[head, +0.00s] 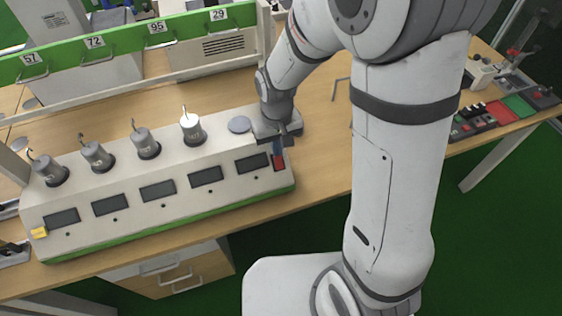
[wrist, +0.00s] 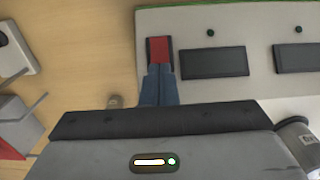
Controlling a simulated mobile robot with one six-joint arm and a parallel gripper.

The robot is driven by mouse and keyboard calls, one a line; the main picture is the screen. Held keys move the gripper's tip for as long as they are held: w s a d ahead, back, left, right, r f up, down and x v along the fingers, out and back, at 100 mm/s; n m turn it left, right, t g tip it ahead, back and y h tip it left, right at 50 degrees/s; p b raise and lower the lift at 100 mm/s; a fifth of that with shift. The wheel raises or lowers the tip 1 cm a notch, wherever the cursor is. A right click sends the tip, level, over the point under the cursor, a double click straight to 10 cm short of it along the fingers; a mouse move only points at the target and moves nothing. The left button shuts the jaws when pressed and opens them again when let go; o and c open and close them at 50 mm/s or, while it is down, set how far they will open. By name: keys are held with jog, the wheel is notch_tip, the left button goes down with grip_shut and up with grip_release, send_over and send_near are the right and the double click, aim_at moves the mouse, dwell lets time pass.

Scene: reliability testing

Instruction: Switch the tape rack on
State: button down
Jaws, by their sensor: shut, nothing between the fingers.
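The tape rack (head: 120,222) is a long white and green unit on the wooden table, with a row of dark displays and several grey cylinders with hooks on top. A red switch (head: 279,162) sits at its right end, and it also shows in the wrist view (wrist: 159,50). My gripper (head: 278,152) is shut and empty, with its blue fingertips (wrist: 159,72) at the near edge of the red switch. Whether they touch it I cannot tell.
A red and green control panel (head: 500,112) stands at the right. The tabletop (head: 318,125) right of the rack is mostly clear.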

jog(key=shift+f+b, duration=0.3)
jog(key=shift+f, duration=0.15)
jog(key=shift+r+p, duration=2.55)
jog(key=shift+r, duration=0.95)
jog(key=s+d+r+m+t, duration=0.3)
jog(key=s+d+r, duration=0.9)
jog(key=r, duration=0.2)
jog(key=shift+s+d+r, duration=0.35)
jog(key=shift+r, duration=0.05)
